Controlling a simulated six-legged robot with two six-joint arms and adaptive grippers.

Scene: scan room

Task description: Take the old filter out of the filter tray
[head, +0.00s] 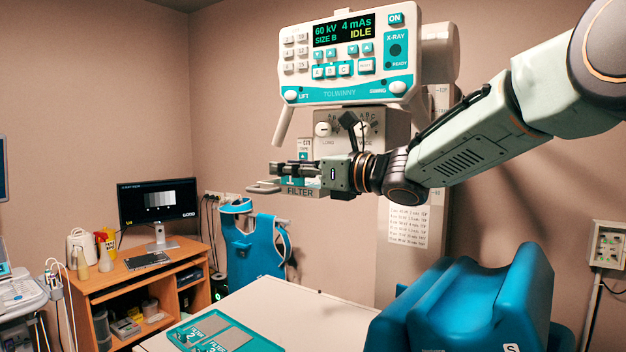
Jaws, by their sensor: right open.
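The filter tray (299,192) shows as a teal piece labelled FILTER, with a white 1 above the word, under the grey tube-head housing (375,128). A grey loop handle (262,187) sticks out at its left. My right gripper (280,169) reaches in from the right, directly above the label in the picture, with its dark fingers pointing left. It is open, and I see nothing held in it. The gripper hides part of the tray, and I cannot make out the old filter itself or whether the fingers touch anything. My left gripper is out of view.
The control panel (350,55) reads IDLE, above my right arm. A teal mat (188,326) with grey plates marked FILTER lies on the white table (285,304). A blue padded support (470,300) stands at right. A wooden desk (110,279) with a monitor is at left.

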